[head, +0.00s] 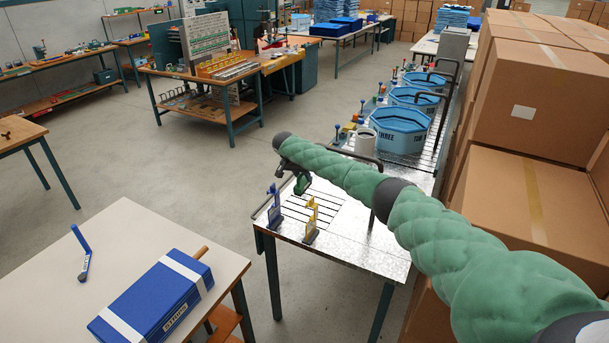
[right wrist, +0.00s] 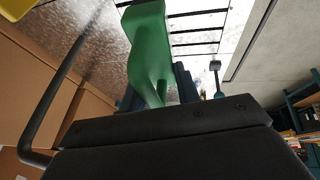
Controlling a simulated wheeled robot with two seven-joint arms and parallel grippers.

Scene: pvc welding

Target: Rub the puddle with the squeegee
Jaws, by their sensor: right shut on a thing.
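My right gripper (head: 289,177) is over the near end of the metal-topped table (head: 357,228) in the head view. It is shut on a green tool, likely the squeegee (head: 303,183). In the right wrist view the green squeegee (right wrist: 147,42) sticks out past the dark gripper body, and its far end is cut off or hidden. I cannot make out the puddle; the metal top has bright, shiny patches that could be glare or water. My left gripper is not in view.
A blue upright tool (head: 275,207) and a yellow one (head: 311,220) stand on the metal table close to the gripper. A white pot (head: 365,142) and blue tubs (head: 400,130) are farther back. Cardboard boxes (head: 527,95) crowd the right. A blue case (head: 155,302) lies on the front-left table.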

